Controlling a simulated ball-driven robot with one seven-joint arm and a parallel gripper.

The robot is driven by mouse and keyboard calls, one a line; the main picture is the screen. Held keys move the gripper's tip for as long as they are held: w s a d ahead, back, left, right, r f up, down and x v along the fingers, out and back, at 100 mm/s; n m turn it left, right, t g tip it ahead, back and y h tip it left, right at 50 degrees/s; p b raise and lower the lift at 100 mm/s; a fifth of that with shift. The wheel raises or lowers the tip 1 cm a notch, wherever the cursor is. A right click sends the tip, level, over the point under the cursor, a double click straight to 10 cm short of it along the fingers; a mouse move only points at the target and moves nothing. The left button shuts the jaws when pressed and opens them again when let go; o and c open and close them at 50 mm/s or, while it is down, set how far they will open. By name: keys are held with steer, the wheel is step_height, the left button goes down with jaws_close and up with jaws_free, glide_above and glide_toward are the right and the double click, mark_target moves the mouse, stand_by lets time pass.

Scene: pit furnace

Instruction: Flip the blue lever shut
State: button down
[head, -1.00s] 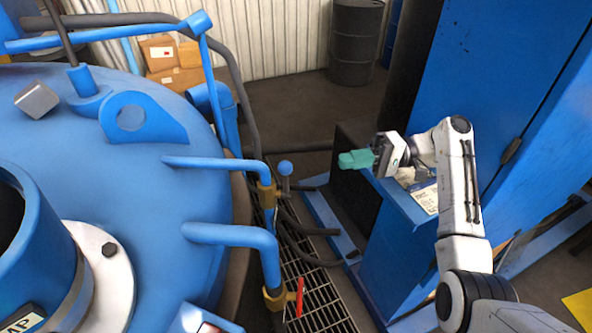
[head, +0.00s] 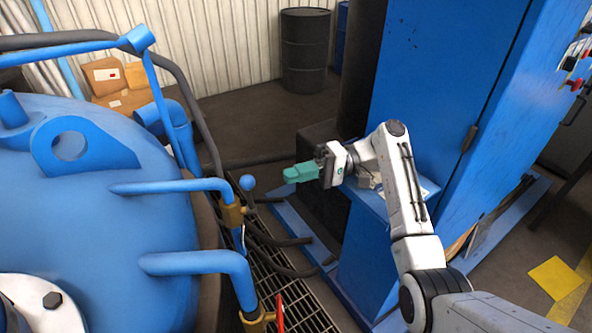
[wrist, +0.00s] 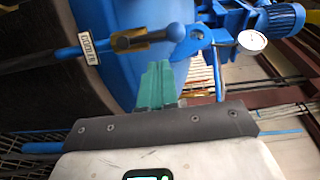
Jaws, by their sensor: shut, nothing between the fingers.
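The blue lever (head: 247,183) shows in the head view as a round blue knob on a short stem beside the upper brass valve (head: 232,214). The valve sits on the upper blue pipe at the tank's right side. In the wrist view, the brass valve (wrist: 140,40) and the blue knob (wrist: 180,36) lie just beyond my fingertips. My gripper (head: 288,175), with teal fingers, is shut and empty. It is to the right of the knob in the head view, with a gap between them. Its fingers also show in the wrist view (wrist: 155,85).
A lower brass valve (head: 257,318) carries a red lever (head: 280,312). The large blue tank (head: 90,215) fills the left. A tall blue cabinet (head: 450,90) stands at the right. Black hoses (head: 285,241) run over the floor grating. A gauge (wrist: 252,41) shows in the wrist view.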

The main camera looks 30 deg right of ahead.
mark_target(249, 197)
steer(key=w+a+p, duration=0.1)
steer(key=a, duration=0.6)
steer(key=shift+w+p, duration=0.2)
steer(key=shift+p, duration=0.15)
steer(key=shift+s+a, duration=0.1)
steer(key=shift+a, duration=0.05)
